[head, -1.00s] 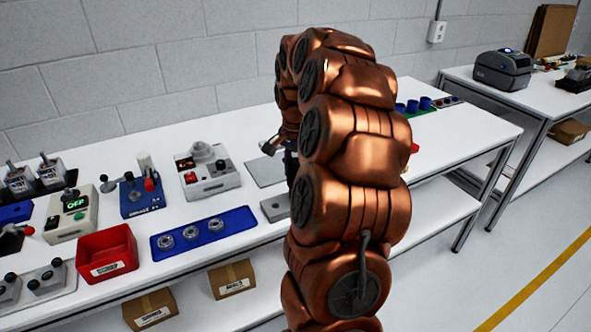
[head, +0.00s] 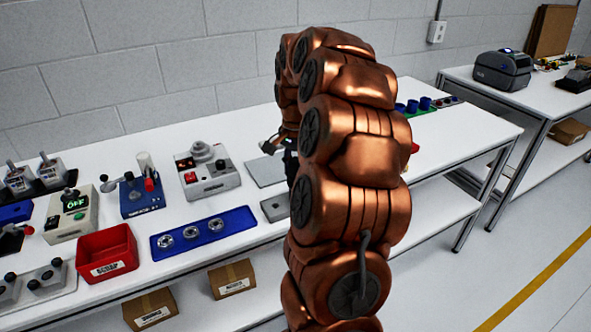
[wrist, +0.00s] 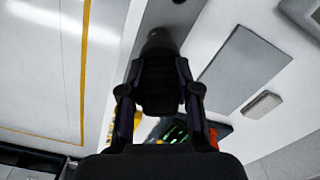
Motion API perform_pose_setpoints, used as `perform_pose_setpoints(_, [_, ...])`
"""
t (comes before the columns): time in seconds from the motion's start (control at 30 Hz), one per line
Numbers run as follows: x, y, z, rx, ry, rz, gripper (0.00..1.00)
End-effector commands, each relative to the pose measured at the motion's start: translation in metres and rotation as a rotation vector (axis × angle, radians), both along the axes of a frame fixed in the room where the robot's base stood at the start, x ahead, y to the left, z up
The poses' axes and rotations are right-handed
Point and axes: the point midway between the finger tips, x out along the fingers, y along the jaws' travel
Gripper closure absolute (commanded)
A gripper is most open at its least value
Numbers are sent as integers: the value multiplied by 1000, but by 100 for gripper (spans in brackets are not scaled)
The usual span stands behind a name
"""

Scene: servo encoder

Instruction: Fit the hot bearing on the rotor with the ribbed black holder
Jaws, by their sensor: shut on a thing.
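My gripper (wrist: 160,72) is shut on the ribbed black holder (wrist: 158,95), which stands between its two fingers in the wrist view. A rounded grey end (wrist: 158,42) sticks out past the fingertips; I cannot tell whether it carries a bearing. In the head view my copper arm hides most of the gripper. A grey device (head: 207,172) with a ring-like top, a red display and a red button stands on the bench. Three bearings (head: 191,232) sit in a blue tray (head: 237,220). I cannot make out the rotor.
A grey block (head: 274,208) with a hole and a flat grey plate (head: 266,172) lie beside my arm. A red scrap bin (head: 107,262) stands at the front left, with several control devices behind it. Blue cups (head: 412,106) stand beyond my arm. The right bench end is clear.

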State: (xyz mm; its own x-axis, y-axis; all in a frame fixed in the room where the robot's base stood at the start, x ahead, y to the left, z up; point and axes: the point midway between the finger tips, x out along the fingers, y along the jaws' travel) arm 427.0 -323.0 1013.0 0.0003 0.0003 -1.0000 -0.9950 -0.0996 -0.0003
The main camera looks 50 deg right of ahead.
Motion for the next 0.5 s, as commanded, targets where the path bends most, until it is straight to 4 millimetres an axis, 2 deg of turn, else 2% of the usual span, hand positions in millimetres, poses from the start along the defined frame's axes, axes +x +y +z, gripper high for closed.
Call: perform_pose_setpoints(0.5, [0, 0, 5, 0, 0, 0, 100])
